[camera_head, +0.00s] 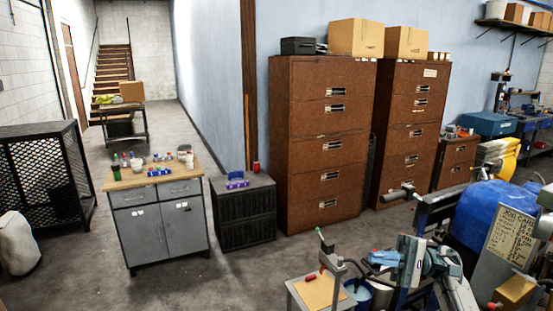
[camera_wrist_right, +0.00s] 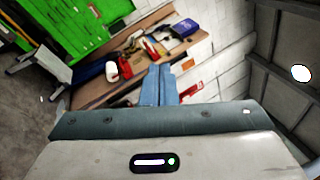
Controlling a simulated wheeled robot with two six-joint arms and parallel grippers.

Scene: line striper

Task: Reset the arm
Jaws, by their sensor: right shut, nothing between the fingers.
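My right gripper (camera_head: 384,258) is at the lower right of the head view, with its light blue fingers pointing left. Its fingers also show in the right wrist view (camera_wrist_right: 158,85), close together with nothing between them. The line striper (camera_head: 488,215), with a big blue tank and a labelled panel, stands behind and to the right of the gripper. Part of it is hidden by my arm and cut off by the frame edge. My left gripper is not in view.
A grey stand with a lever (camera_head: 325,243) is left of my gripper. Brown drawer cabinets (camera_head: 322,150) line the blue wall. A grey workbench (camera_head: 160,225) stands at left, with open floor in front. In the wrist view, a wooden bench (camera_wrist_right: 130,60) holds tools near green cabinets (camera_wrist_right: 85,28).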

